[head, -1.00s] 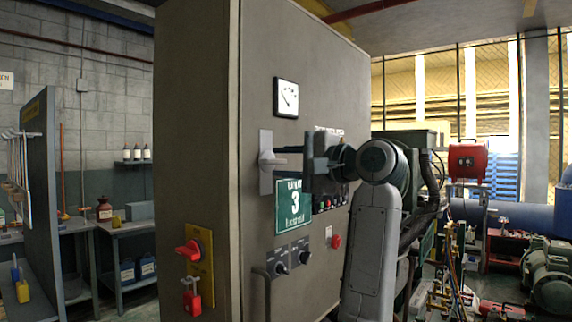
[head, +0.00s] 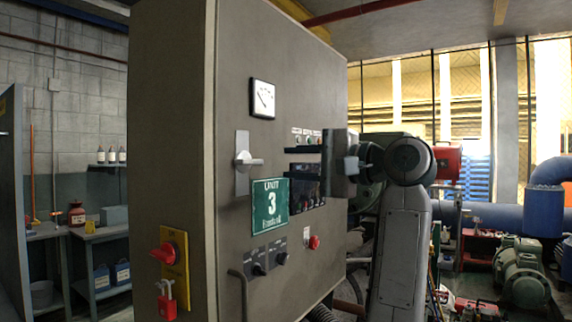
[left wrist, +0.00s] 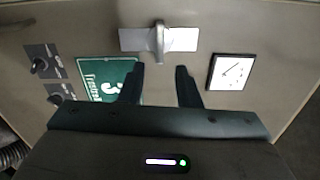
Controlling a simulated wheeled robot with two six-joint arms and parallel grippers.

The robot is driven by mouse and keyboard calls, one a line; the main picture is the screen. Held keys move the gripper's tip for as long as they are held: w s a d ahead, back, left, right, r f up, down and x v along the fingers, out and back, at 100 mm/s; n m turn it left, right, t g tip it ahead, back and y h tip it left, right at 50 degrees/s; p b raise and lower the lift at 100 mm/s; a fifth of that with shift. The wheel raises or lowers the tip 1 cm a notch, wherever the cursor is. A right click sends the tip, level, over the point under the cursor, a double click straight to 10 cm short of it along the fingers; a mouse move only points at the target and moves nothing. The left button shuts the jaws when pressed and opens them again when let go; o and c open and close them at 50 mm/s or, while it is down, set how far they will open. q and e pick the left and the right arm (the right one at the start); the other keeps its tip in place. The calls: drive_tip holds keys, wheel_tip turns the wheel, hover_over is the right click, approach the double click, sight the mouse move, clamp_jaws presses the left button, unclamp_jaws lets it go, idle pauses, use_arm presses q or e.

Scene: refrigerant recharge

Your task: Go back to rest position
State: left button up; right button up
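My left gripper (head: 290,164) is open, its two dark fingers pointing left toward the front of the grey cabinet (head: 172,120). In the left wrist view the gripper (left wrist: 158,72) shows empty fingers spread apart. The grey lever handle (head: 246,160) on its pale plate lies ahead of the fingertips, apart from them, and lies crosswise to the plate. The handle also shows in the left wrist view (left wrist: 159,42). My right gripper is not in view.
The cabinet front carries a dial gauge (head: 262,98), a green Unit 3 sign (head: 270,207), black knobs, and a red button (head: 314,242). A red switch (head: 163,254) and red padlock (head: 167,304) are on its side. A workbench (head: 100,262) stands behind left; pumps (head: 522,272) stand right.

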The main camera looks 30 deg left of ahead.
use_arm(q)
drive_tip(key=shift+d, duration=0.35)
